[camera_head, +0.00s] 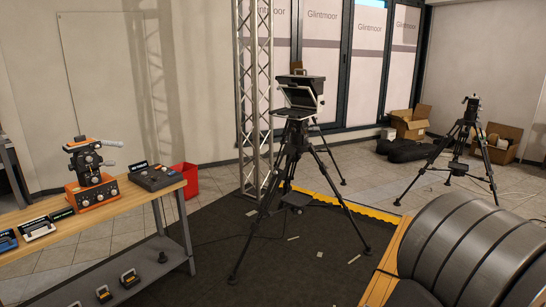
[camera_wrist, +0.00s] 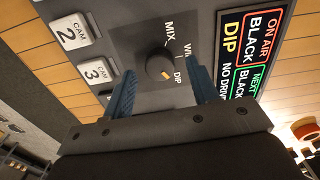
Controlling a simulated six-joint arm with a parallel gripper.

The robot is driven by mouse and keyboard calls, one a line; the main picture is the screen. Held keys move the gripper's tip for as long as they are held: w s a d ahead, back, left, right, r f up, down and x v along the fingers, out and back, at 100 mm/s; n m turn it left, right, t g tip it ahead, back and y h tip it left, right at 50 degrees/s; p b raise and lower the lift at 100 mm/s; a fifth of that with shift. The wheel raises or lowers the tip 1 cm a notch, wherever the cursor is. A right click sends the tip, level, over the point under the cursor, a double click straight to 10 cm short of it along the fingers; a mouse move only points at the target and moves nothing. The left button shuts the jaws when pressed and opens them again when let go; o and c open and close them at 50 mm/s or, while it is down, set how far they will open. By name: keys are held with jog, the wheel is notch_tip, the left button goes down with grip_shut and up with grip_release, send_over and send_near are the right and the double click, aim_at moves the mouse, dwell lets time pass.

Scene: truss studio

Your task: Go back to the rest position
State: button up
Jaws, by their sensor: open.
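My gripper (camera_wrist: 164,76) shows in the wrist view with two blue fingers standing apart and nothing held between them. The fingers are on either side of a dark round knob (camera_wrist: 157,63) on a grey panel (camera_wrist: 122,28), with gaps between fingers and knob. The knob's orange mark points toward the DIP label; MIX and part of another label are printed near it. How far the fingertips are above the panel is hard to tell. My gripper is not visible in the camera_head view.
White CAM 2 (camera_wrist: 75,31) and CAM 3 (camera_wrist: 96,74) keys lie left of the knob, and a lit display (camera_wrist: 255,50) lies right. A camera tripod (camera_head: 296,150) stands mid-room. A wooden bench (camera_head: 135,205) at left holds several devices. A large grey ribbed form fills the lower right.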

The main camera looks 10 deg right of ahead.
notch_tip(320, 180, up, 17)
notch_tip(320, 180, down, 18)
jog(key=shift+f+n, duration=0.2)
jog(key=shift+n, duration=0.1)
jog(key=n, duration=0.3)
jog(key=shift+n, duration=0.3)
jog(key=n, duration=0.4)
jog(key=shift+n, duration=0.3)
jog(key=n, duration=0.3)
jog(key=shift+n, duration=2.6)
